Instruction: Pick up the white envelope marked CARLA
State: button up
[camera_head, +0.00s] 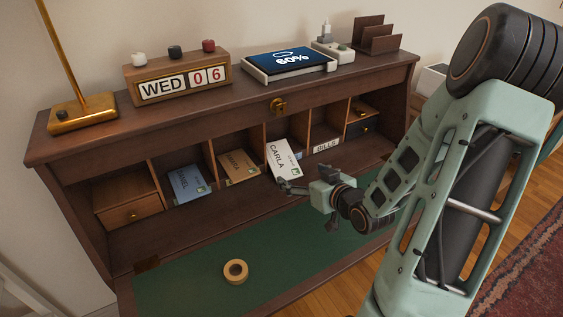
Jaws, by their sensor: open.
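The white envelope marked CARLA (284,162) leans upright and slightly tilted in a middle compartment of the wooden desk's pigeonholes. Its name runs up its left side, and a small stamp shows near its right edge. My gripper (290,187) is open just in front of the envelope's lower part, with its fingers pointing left. I cannot tell whether a finger touches the envelope. The gripper hides part of the area around the envelope's lower right corner.
A blue envelope (188,183) and a brown envelope (238,167) lean in compartments to the left. A BILLS label (326,145) marks the compartment to the right. A tape roll (235,271) lies on the green writing surface (190,280). A calendar (180,80) and tablet (289,62) stand on top.

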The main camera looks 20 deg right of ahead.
aim_at(285, 166)
jog(key=b+x, duration=0.1)
jog(key=x, duration=0.8)
jog(key=shift+w+a+f, duration=0.15)
jog(key=shift+w+f, duration=0.1)
jog(key=shift+w, duration=0.1)
jog(key=c, duration=1.1)
jog(key=shift+s+r, duration=0.1)
jog(key=shift+r, duration=0.05)
